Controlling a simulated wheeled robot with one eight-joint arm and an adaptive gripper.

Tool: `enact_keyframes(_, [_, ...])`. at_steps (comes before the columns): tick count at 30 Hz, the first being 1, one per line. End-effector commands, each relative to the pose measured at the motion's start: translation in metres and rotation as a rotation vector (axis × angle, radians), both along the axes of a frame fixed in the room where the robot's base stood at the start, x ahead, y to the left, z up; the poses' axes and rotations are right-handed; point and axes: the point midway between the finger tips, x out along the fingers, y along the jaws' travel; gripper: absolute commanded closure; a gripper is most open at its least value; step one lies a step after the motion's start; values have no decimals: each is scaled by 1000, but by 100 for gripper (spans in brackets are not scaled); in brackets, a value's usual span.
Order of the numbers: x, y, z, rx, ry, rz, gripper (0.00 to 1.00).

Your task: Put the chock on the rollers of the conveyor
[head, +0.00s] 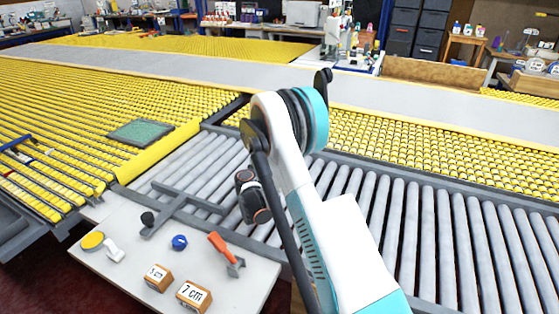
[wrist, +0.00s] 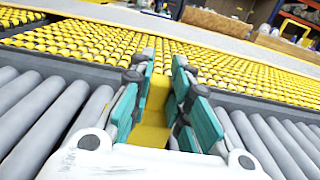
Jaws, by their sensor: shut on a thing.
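In the wrist view, my gripper (wrist: 165,95) has its teal-padded fingers on both sides of a plain yellow piece, which I take to be the chock (wrist: 152,112). The fingers are closed on it, and its far end points toward the yellow roller bed. The grey rollers of the conveyor (wrist: 40,125) lie on both sides below the gripper. They also show in the head view (head: 427,235), right of and behind my arm. In the head view my gripper and the chock are not clearly visible. I cannot tell the gap between chock and rollers.
A pale table (head: 215,290) at the front left holds an orange-handled tool (head: 221,244), a blue item (head: 180,242), a yellow disc (head: 93,240) and two labelled wooden blocks (head: 194,296). A green mat (head: 141,131) lies on the yellow bed. The rollers at right are clear.

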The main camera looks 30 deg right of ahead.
Motion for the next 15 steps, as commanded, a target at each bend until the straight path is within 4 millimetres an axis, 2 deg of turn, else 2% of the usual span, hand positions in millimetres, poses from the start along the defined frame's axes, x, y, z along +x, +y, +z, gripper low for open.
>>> enact_keyframes(5, [0,0,-13,0,0,0,100])
enact_keyframes(11, [0,0,-42,0,0,0,100])
enact_keyframes(15, [0,0,-44,0,0,0,100])
